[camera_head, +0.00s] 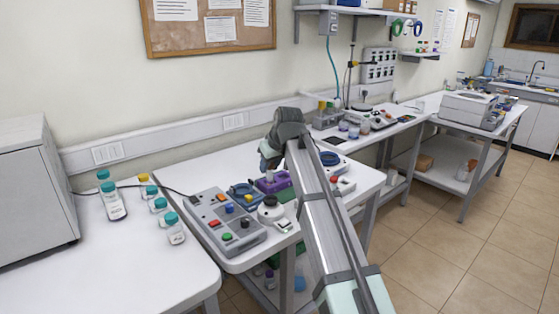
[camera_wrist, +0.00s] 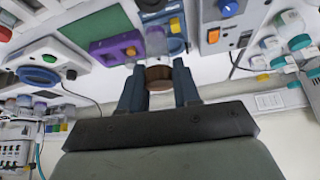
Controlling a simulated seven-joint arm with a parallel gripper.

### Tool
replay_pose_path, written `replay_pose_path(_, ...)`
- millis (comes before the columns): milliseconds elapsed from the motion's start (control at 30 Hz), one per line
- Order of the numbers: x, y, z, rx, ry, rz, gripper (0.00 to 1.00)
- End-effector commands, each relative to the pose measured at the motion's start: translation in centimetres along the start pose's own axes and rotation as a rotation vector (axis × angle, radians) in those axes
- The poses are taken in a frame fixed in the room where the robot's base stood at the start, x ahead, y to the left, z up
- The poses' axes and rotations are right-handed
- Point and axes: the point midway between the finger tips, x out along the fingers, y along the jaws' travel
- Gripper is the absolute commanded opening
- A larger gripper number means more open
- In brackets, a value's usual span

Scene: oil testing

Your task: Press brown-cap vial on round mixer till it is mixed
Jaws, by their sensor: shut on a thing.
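My gripper (camera_wrist: 158,84) is shut on the brown-cap vial (camera_wrist: 159,73), with one dark finger on each side of its brown cap. In the head view my gripper (camera_head: 268,158) is above the back of the middle table, near the purple rack (camera_head: 272,185), and the held vial is mostly hidden there. The wrist view also shows the purple rack (camera_wrist: 117,48), to the left of the vial.
A grey control box (camera_head: 222,222) with coloured buttons is left of the mixer. A blue-ringed device (camera_head: 330,158) stands behind my arm. Several teal-capped bottles (camera_head: 158,206) are on the left table, beside a large grey cabinet (camera_head: 35,190).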

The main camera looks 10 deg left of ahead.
Motion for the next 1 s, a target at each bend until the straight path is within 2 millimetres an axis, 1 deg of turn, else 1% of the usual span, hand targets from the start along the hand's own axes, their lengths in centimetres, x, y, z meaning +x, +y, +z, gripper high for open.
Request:
replay_pose_path(133, 0.0, 0.0, 0.1, -0.041, 0.001, -0.023, 0.02)
replay_pose_path(367, 0.5, 0.0, 0.4, -0.05, 0.0, -0.028, 0.02)
replay_pose_path(667, 2.1, 0.0, 1.4, -0.048, 0.0, -0.027, 0.02)
replay_pose_path(1000, 4.5, 0.0, 2.7, -0.048, 0.0, -0.027, 0.02)
